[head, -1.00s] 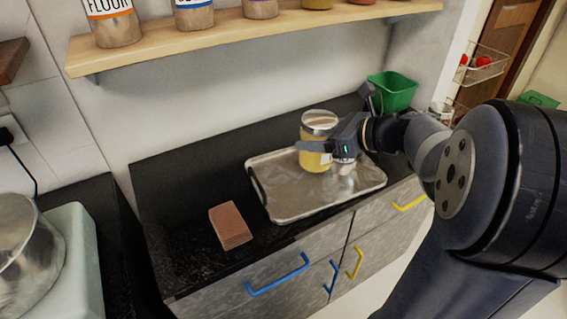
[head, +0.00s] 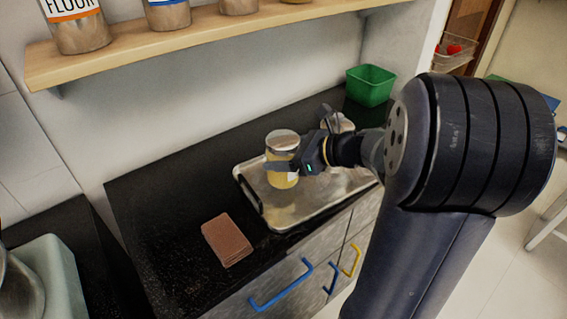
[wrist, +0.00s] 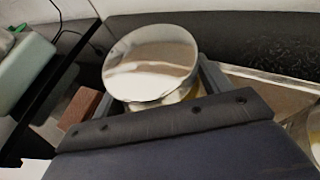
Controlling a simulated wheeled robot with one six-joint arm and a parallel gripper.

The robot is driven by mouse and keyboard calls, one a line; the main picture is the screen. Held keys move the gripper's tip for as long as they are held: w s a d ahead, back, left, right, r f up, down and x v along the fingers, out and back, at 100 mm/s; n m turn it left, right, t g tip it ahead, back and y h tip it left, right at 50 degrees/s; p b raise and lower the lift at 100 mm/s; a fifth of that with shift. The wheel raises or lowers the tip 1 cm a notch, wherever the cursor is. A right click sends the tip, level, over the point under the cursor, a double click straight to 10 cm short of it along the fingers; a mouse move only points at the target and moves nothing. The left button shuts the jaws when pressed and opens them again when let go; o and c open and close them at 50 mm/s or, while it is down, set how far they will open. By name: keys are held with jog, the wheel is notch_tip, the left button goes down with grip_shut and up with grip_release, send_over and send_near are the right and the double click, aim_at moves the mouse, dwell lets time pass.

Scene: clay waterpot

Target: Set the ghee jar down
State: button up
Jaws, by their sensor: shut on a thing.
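The ghee jar (head: 281,145), with yellow contents and a silver lid, is upright over the left part of the metal tray (head: 275,219) in the head view. My gripper (head: 287,166) is shut on it from the right, with the fingers around its body. Whether the jar's base touches the tray cannot be told. In the wrist view the round lid (wrist: 150,62) fills the middle, between the fingers (wrist: 212,78), and hides most of the jar.
A brown block (head: 226,240) lies on the dark counter (head: 165,215) left of the tray, with bare counter around it. A green bin (head: 370,85) stands at the back right. A wooden shelf (head: 200,45) with several canisters runs above.

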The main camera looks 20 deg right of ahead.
jog(key=shift+f, duration=1.15)
jog(key=shift+f+b, duration=0.2)
jog(key=shift+b, duration=0.1)
jog(key=o, duration=1.5)
jog(key=shift+r, duration=0.1)
jog(key=shift+d+r, duration=0.15)
jog(key=p+v, duration=0.2)
jog(key=v, duration=0.9)
jog(key=shift+s+d+r, duration=0.15)
jog(key=shift+s+d, duration=0.1)
